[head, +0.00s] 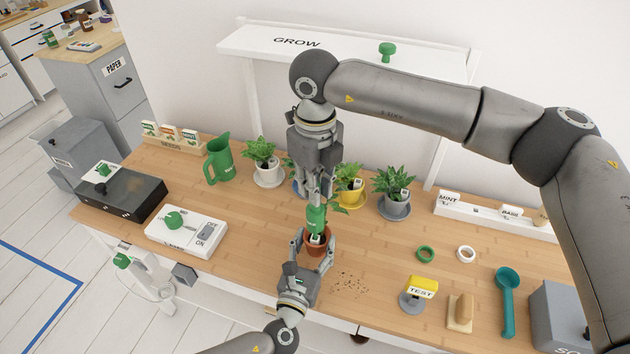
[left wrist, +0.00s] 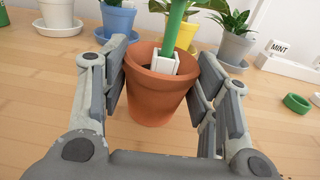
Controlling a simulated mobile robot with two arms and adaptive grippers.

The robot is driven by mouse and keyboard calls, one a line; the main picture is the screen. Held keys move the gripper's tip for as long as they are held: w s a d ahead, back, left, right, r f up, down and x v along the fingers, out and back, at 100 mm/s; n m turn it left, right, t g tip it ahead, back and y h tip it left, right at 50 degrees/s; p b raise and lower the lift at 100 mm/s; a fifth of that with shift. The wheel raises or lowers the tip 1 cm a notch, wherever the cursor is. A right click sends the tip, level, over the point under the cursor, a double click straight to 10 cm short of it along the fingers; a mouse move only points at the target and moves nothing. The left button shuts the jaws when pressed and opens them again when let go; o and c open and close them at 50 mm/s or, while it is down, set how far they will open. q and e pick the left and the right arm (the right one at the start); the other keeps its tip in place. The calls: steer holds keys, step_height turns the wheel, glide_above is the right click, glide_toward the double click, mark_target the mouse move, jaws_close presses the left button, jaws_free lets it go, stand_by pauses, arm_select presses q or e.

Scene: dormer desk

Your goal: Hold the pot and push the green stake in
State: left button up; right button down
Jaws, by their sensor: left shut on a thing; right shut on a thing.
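The terracotta pot (head: 318,246) stands on the wooden desk. My left gripper (head: 315,240) is shut on it, with a finger on each side; the pot also shows large in the left wrist view (left wrist: 155,97). The green stake (head: 316,218) is upright over the pot, and its lower part shows in the left wrist view (left wrist: 175,28), reaching down at a white holder or tag (left wrist: 168,63) inside the pot. My right gripper (head: 317,195) comes from above and is shut on the stake's upper part. How deep the stake sits is hidden by the rim.
Potted plants in yellow (head: 350,190) and grey (head: 394,202) pots stand close behind. Crumbs of soil (head: 350,283) lie right of the pot. A green ring (head: 425,254), a white ring (head: 466,254) and a teal scoop (head: 506,300) lie farther right.

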steer(key=shift+f, duration=1)
steer(key=c, duration=1.3)
jaws_free()
step_height(320, 180, up, 12)
steer(key=shift+f, duration=0.1)
arm_select(q)
steer(key=o, duration=1.2)
steer(key=shift+o, duration=0.2)
